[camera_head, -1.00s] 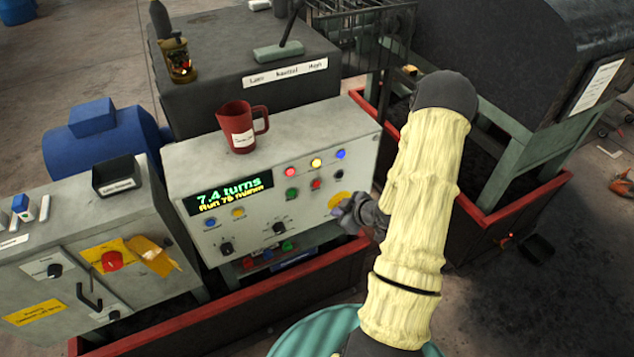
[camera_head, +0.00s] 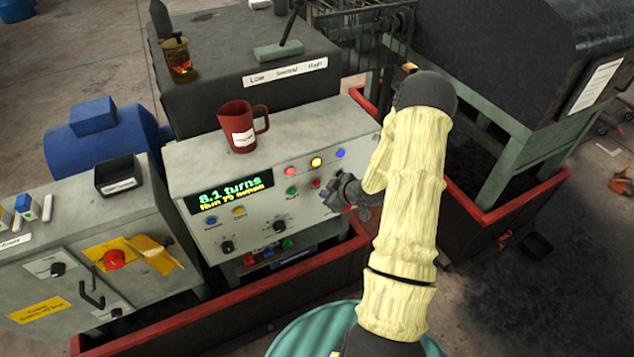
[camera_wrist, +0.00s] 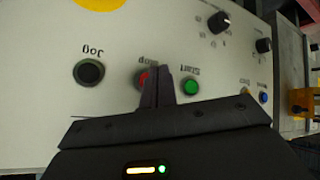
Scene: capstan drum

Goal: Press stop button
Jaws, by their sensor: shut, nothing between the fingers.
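The red stop button (camera_head: 316,183) is on the sloped grey control panel (camera_head: 190,243), right of the green start button (camera_head: 292,190). In the wrist view the stop button (camera_wrist: 143,77) is partly hidden by my fingers, under an upside-down "Stop" label. The green start button (camera_wrist: 190,87) is on their right and a black Jog button (camera_wrist: 89,73) on their left. My gripper (camera_head: 328,203) is shut and empty, close to the panel just right of and below the stop button. In the wrist view my gripper (camera_wrist: 157,86) overlaps its right side; I cannot tell whether they touch.
The display (camera_head: 231,193) reads 8.1 turns. Red, amber and blue lamps sit above the buttons; the amber lamp (camera_head: 316,162) glows brightly. Dark knobs, including one (camera_head: 279,226), are lower on the panel. A red mug (camera_head: 236,128) stands on top. A red-rimmed tray (camera_head: 250,307) runs below.

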